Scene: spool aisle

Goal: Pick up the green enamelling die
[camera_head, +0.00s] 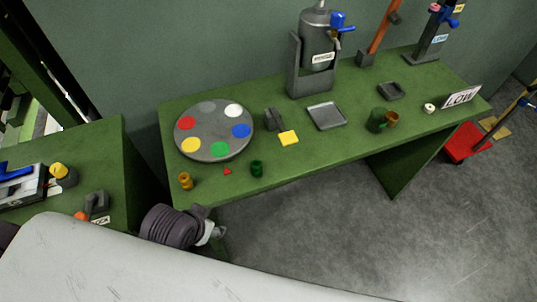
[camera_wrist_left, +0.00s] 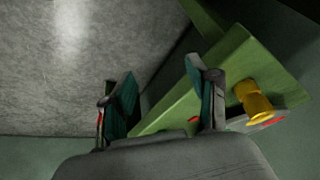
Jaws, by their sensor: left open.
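A small dark green die (camera_head: 256,168), spool-like, stands upright near the front edge of the green table (camera_head: 330,155). My left gripper (camera_head: 212,229) is low at the table's front left corner, to the left of the green die and nearer to me, apart from it. In the left wrist view my left gripper (camera_wrist_left: 165,100) has its two fingers spread, with nothing between them. My right gripper does not show.
A yellow-orange die (camera_head: 185,181) stands at the table's left front; it also shows in the wrist view (camera_wrist_left: 255,103). A round palette (camera_head: 214,150), a red triangle (camera_head: 227,171), a yellow square (camera_head: 288,138), a grey tray (camera_head: 326,116) and a larger green piece (camera_head: 377,120) lie around.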

